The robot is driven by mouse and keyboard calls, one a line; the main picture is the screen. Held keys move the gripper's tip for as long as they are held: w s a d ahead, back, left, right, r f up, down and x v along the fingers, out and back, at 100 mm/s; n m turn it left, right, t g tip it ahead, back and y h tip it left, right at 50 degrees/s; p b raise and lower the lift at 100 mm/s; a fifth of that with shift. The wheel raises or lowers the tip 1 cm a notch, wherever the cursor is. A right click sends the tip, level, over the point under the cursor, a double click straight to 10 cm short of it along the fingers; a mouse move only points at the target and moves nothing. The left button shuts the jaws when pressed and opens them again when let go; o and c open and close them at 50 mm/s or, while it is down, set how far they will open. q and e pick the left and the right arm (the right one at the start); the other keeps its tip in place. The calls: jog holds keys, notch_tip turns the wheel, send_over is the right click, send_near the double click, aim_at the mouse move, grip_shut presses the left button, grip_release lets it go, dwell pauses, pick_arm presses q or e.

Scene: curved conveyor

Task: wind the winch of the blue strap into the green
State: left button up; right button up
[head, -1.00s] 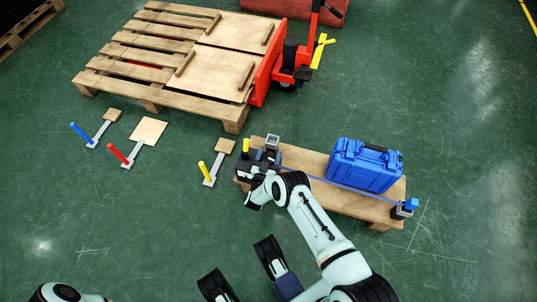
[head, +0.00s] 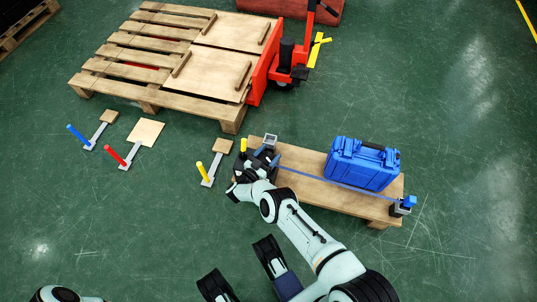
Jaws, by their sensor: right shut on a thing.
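The blue strap (head: 320,180) runs along the wooden board (head: 300,196), across the front of a blue case (head: 361,164), to a blue-topped post (head: 408,202) at the right end. The dark winch (head: 245,168) stands at the board's left end, partly covered by my arm. A small grey-framed gauge (head: 270,140) stands behind it; its reading is too small to tell. My right gripper (head: 265,161) is shut at the winch, apparently on its handle, but the contact is hidden. My left gripper is not in view; only a piece of that arm shows at bottom left.
A yellow post (head: 243,145) rises beside the winch. Floor levers with yellow (head: 200,171), red (head: 115,155) and blue (head: 77,134) handles lie to the left. Behind are a wooden pallet (head: 160,97) and a red pallet truck (head: 258,78). The floor at right is clear.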

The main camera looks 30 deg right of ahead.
jog(key=shift+d+r, duration=0.1)
jog(key=o, duration=1)
jog(key=shift+c, duration=0.2)
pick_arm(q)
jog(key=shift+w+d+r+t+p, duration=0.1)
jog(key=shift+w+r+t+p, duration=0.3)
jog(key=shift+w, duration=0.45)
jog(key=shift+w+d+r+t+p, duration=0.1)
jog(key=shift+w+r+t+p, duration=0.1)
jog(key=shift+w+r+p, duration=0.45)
pick_arm(e)
jog(key=v, duration=1.3)
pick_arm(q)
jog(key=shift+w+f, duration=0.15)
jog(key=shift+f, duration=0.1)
